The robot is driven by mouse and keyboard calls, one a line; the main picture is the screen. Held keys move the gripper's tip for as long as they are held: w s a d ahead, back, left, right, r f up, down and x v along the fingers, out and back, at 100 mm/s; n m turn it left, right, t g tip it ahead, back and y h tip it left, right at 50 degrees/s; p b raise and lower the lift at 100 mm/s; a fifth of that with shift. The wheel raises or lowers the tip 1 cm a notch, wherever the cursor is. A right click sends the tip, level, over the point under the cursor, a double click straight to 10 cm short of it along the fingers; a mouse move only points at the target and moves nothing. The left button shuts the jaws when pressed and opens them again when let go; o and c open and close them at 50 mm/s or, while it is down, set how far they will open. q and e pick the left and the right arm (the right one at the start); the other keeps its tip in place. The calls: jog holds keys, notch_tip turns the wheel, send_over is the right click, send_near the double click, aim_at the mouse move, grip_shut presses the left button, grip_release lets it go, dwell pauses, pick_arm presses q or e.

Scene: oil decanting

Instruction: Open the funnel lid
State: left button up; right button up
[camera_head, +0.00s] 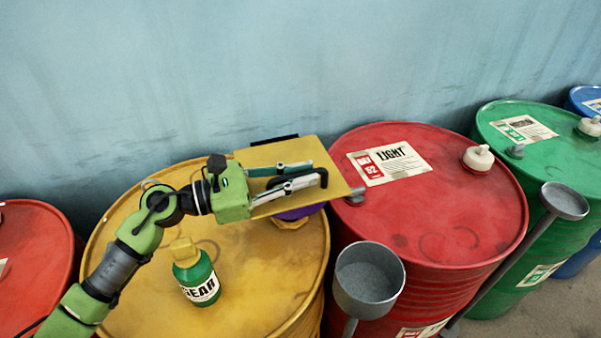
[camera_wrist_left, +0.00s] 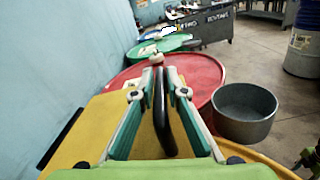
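The funnel lid (camera_head: 328,160) is a square yellow plate over the yellow drum, with a black hinge bar (camera_head: 274,140) along its far edge. It lies over the funnel, of which only a purple strip (camera_head: 297,214) shows below the near edge. The lid also fills the left of the wrist view (camera_wrist_left: 92,122). A black handle (camera_head: 322,177) rises from the lid. My left gripper (camera_head: 304,174) is open, with its fingers on either side of the handle (camera_wrist_left: 162,115) and gaps showing beside it.
A green bottle (camera_head: 195,278) with a yellow cap stands on the yellow drum (camera_head: 120,250). A grey cup-shaped container (camera_head: 368,282) stands in front of the red drum (camera_head: 440,200). A green drum (camera_head: 545,155) is farther right. The blue wall (camera_head: 250,70) is close behind.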

pick_arm(q)
jog(key=shift+r, duration=0.15)
grip_shut()
jog(key=shift+w+a+r+n+p, duration=0.15)
jog(key=shift+r+n+p, duration=0.15)
jog(key=shift+r+p, duration=0.25)
jog(key=w+a+r+n+p, duration=0.2)
jog(key=w+r+n, duration=0.4)
jog(key=w+n, duration=0.1)
jog(key=w+a+r+n+p, duration=0.3)
jog(key=w+r+n, duration=0.3)
jog(key=w+n, duration=0.2)
jog(key=shift+w+a+r, duration=0.25)
jog(key=shift+w, duration=0.85)
jog(key=o, duration=0.7)
grip_release()
jog(key=shift+c, duration=0.2)
